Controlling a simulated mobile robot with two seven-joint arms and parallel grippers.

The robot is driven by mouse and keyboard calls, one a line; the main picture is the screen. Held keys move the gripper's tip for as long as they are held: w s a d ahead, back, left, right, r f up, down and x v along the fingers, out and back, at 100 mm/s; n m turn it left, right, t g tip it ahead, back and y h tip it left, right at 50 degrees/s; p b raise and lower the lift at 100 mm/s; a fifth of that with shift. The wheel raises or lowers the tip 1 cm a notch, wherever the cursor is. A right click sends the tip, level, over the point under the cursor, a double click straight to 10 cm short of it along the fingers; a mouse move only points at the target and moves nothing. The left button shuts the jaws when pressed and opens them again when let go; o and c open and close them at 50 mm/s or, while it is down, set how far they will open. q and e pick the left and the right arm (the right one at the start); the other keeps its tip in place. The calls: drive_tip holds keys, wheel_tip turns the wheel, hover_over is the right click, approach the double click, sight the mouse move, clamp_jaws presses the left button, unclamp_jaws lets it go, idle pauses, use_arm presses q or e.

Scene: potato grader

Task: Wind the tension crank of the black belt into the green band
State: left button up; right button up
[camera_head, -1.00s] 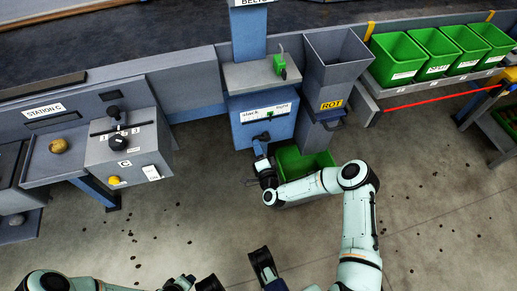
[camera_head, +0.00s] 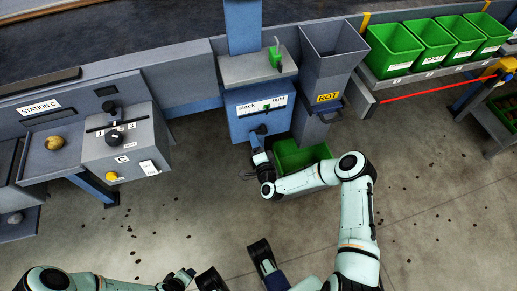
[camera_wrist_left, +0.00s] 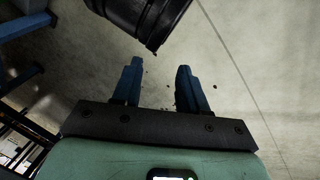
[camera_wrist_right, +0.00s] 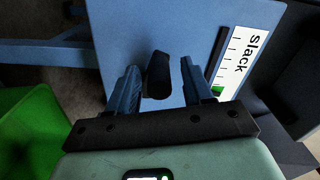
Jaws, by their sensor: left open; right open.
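The tension crank is under the scale on the blue panel (camera_head: 243,125); its black handle (camera_wrist_right: 158,75) stands between the fingers of my right gripper (camera_wrist_right: 158,68). The gripper is open around the handle, with gaps showing at both sides. The white scale (camera_head: 262,105) reads slack at its left and a small, blurred word at its right. In the right wrist view a bit of green band (camera_wrist_right: 216,90) shows beside a fingertip; the pointer's reading cannot be told. My left gripper (camera_wrist_left: 158,65) is open and empty above the floor, away from the crank.
A green crate (camera_head: 318,152) stands on the floor under the ROT chute (camera_head: 335,75), close to my right forearm. The station C box (camera_head: 122,140) is at the left, with a potato (camera_head: 54,143) beside it. Open floor lies in front.

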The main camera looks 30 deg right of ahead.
use_arm(q)
drive_tip(key=shift+g+h, duration=0.4)
drive_tip(key=shift+g, duration=0.3)
drive_tip(key=s+r, duration=0.1)
drive_tip(key=s+d+r+p, duration=0.2)
drive_tip(key=s, duration=0.1)
drive_tip(key=shift+s, duration=0.1)
use_arm(e)
drive_tip(key=v, duration=1.3)
drive_tip(key=shift+a, duration=0.1)
